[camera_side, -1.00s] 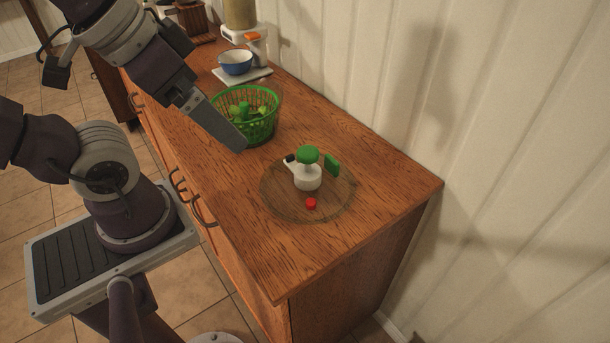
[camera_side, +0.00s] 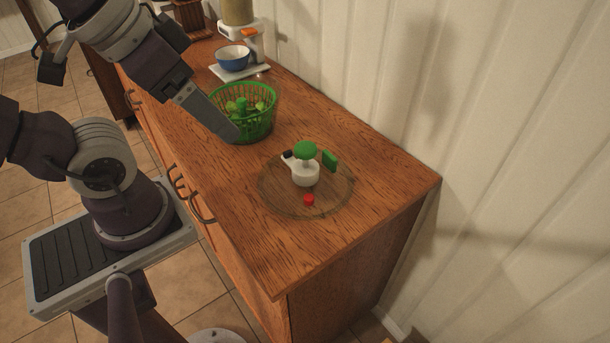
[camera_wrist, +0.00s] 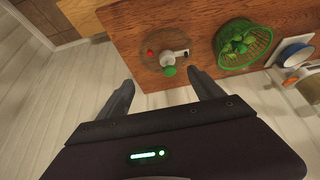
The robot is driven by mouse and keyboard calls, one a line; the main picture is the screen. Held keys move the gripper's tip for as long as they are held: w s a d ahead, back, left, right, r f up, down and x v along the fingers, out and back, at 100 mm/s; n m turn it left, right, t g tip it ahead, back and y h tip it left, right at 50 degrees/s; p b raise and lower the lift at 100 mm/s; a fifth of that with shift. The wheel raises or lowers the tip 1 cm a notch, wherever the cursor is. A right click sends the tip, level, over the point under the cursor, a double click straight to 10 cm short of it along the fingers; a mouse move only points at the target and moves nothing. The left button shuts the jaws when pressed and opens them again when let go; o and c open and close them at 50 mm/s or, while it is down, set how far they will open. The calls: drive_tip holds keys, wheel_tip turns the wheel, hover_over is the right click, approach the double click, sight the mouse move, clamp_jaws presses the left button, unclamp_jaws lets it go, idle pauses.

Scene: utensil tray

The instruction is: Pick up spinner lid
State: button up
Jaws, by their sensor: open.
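The spinner lid (camera_side: 275,199) is a clear round disc lying on the wooden counter. It has a white hub (camera_side: 306,176), a green knob (camera_side: 305,149), a green tab, a dark-tipped white arm and a red button (camera_side: 309,200). The lid also shows in the wrist view (camera_wrist: 150,67), between and beyond the fingertips. My gripper (camera_wrist: 159,75) is open with nothing between its fingers. In the side view, one finger (camera_side: 208,116) shows in front of the green basket, up and left of the lid, apart from it.
A green spinner basket (camera_side: 262,122) with green pieces inside stands behind the lid. A blue-and-white bowl (camera_side: 232,60) on a white scale (camera_side: 250,73) and a white appliance (camera_side: 240,32) are farther back. A wall borders the counter. The counter's near end is clear.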

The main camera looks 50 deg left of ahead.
drive_tip(key=w+a+f+n+g+y, duration=0.1)
drive_tip(key=w+a+f+n, duration=0.15)
drive_tip(key=w, duration=0.25)
drive_tip(key=n+g+y, duration=0.1)
drive_tip(key=n+y, duration=0.1)
drive_tip(key=n, duration=0.4)
approach(305, 168)
drive_tip(key=shift+w+a+f, duration=0.65)
drive_tip(key=shift+w+f, duration=0.05)
drive_tip(key=shift+w, duration=0.05)
drive_tip(key=x, duration=0.7)
drive_tip(key=shift+s+d+f, duration=0.25)
drive_tip(key=shift+s, duration=0.05)
clamp_jaws()
